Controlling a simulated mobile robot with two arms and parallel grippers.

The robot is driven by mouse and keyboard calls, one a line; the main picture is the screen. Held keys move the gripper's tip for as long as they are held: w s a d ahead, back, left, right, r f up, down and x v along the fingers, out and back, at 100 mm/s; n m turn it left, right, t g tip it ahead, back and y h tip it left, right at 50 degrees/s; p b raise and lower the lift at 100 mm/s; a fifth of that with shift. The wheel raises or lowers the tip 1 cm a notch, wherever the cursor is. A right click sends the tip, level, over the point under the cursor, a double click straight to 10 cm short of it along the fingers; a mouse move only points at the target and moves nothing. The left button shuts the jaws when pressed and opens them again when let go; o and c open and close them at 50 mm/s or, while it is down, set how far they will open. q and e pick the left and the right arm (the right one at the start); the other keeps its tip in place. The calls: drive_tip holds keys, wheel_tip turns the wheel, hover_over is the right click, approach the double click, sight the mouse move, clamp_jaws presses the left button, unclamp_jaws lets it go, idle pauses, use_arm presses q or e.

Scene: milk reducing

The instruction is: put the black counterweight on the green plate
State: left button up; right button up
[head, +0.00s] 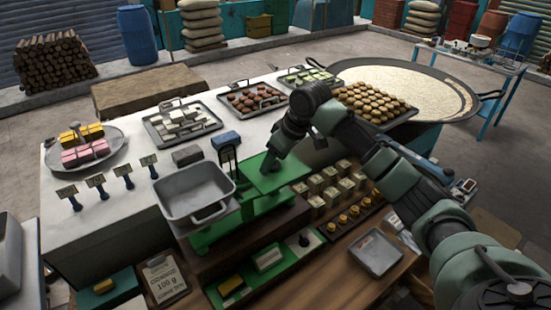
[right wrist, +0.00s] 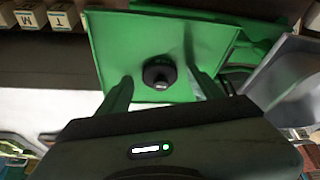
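The green plate (head: 287,172) is the right-hand plate of a green balance scale in the head view. It also shows in the right wrist view (right wrist: 112,45). The black counterweight (right wrist: 159,72), round with a knob, appears to rest upright on the plate. My right gripper (right wrist: 160,75) is open. Its two fingers are on either side of the counterweight, with green plate showing between. In the head view my right gripper (head: 271,164) is low over the plate and hides the counterweight. My left gripper is not in view.
A grey pan (head: 195,190) sits on the scale's left side. Several cream blocks (head: 330,185) and brass weights (head: 350,213) stand close to the right. A green tray (head: 275,272) in front holds small items. Trays of sweets and a wide milk pan (head: 400,75) lie behind.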

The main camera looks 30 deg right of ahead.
drive_tip(key=b+v, duration=0.4)
drive_tip(key=v, duration=0.8)
drive_tip(key=shift+r+b, duration=0.2)
drive_tip(key=shift+b, duration=0.1)
drive_tip(key=shift+f, duration=0.1)
